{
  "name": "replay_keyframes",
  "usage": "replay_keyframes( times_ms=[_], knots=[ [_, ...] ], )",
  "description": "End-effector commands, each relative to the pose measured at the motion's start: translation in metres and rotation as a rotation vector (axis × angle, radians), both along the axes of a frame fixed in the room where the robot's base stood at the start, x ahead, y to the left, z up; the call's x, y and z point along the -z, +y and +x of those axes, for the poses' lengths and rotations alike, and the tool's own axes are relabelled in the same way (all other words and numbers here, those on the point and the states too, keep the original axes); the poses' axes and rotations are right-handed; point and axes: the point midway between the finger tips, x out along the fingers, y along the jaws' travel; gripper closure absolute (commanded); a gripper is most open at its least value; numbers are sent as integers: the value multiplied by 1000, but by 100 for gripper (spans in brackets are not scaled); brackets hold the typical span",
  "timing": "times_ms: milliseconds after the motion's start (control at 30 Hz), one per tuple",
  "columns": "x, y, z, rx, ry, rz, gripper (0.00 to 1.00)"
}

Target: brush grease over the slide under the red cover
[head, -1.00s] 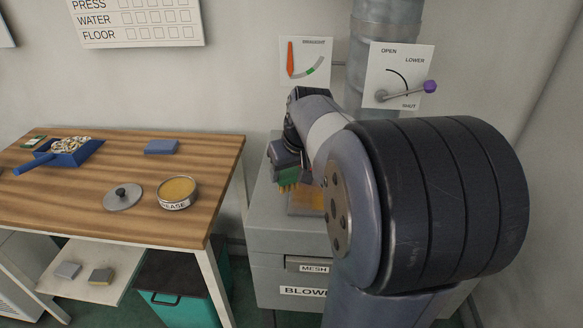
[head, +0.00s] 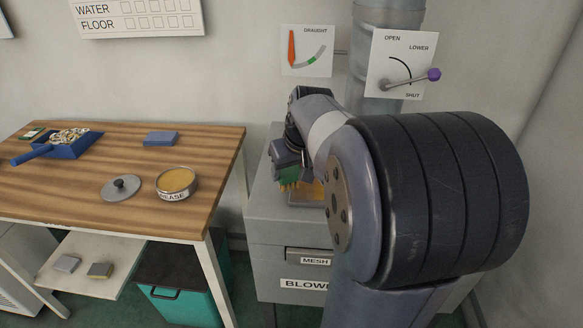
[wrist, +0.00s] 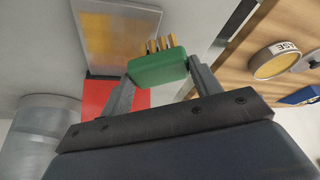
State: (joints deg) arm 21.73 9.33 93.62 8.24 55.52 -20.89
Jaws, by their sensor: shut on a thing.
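My gripper (wrist: 158,72) is shut on a green brush (wrist: 157,66) with yellow bristles; the brush also shows in the head view (head: 289,172). The bristles point away from my gripper, beside the slide plate (wrist: 91,8) in the wrist view. The plate has a grey rim and a patchy amber film over its middle. In the head view the plate (head: 299,200) lies on the grey blower box, partly hidden by my arm. I cannot tell whether bristles touch it. A red panel (wrist: 98,95), seemingly the cover, shows behind the left finger. The grease tin (head: 176,184) stands open on the table.
The grey blower box (head: 262,228) stands right of the wooden table (head: 90,190). A tin lid (head: 121,189), blue block (head: 161,139) and blue scoop (head: 70,150) lie on the table. A draught gauge (head: 307,52) and lever panel (head: 391,58) are behind my arm.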

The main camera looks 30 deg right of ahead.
Motion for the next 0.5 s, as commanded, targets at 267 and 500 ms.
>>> replay_keyframes(
  times_ms=[267,500],
  knots=[
    [6,0,0,0,0,0,59],
    [11,0,0,0,0,0,59]
  ],
)
